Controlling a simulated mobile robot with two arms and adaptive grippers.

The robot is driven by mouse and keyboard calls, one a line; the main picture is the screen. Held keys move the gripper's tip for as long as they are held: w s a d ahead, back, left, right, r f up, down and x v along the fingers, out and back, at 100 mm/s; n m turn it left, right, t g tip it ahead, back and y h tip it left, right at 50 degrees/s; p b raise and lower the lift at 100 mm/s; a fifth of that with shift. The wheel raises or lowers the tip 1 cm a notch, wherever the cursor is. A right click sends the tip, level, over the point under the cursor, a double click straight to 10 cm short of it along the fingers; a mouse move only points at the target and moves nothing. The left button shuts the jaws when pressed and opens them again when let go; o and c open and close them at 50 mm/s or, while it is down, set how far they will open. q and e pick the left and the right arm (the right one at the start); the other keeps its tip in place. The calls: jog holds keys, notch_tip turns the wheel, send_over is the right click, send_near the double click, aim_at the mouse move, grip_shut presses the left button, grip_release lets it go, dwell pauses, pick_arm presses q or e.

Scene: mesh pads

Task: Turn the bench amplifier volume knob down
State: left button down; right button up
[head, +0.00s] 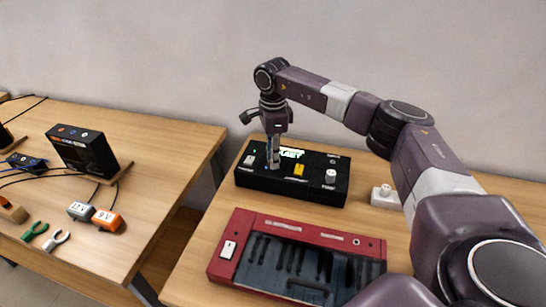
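A black box (308,195) with a lit green display (291,153) sits at the back of the right-hand table. Its top carries a white knob (330,177) at the right, a yellow button (299,170) and a pale switch (249,160) at the left. No label that I can read says which device is the amplifier. My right gripper (273,164) points down at the left-centre of this box, left of the white knob. Its fingers look close together; whether they touch or hold anything is unclear. My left gripper is out of view.
A red keyboard (273,223) lies in front of the black box. A small white box with a knob (384,195) stands to its right, beside my arm. The left table holds a black upright unit (80,152), cables, two plugs and pliers. A gap separates the tables.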

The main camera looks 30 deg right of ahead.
jog(key=o, duration=0.4)
notch_tip(320, 180, up, 12)
jog(key=shift+r, duration=0.1)
dwell(0.4)
dwell(0.3)
